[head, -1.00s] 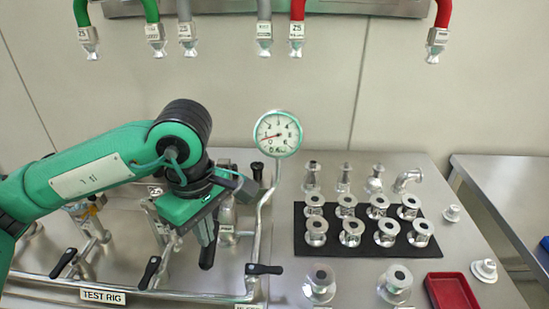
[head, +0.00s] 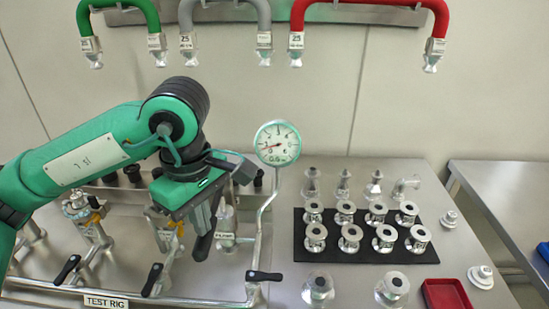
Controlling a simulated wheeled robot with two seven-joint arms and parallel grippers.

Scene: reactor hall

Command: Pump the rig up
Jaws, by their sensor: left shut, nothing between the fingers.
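The test rig, with its label (head: 106,302), is a frame of steel pipes with black-handled valves on the steel bench at the left. A round white pressure gauge (head: 277,143) stands on a pipe at the rig's right end; its needle points to the lower left, at the low end of the dial. My left gripper (head: 204,240) is shut and empty, pointing down over the rig's middle, left of the gauge. It hides part of the pipework behind it. A black valve handle (head: 263,276) lies level at the right end of the front pipe. My right gripper is out of view.
A black mat (head: 363,251) holds rows of steel flanged fittings at the right. More fittings stand behind and in front of it. A red tray (head: 447,294) lies at the front right. Green, grey and red hoses (head: 370,5) hang above.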

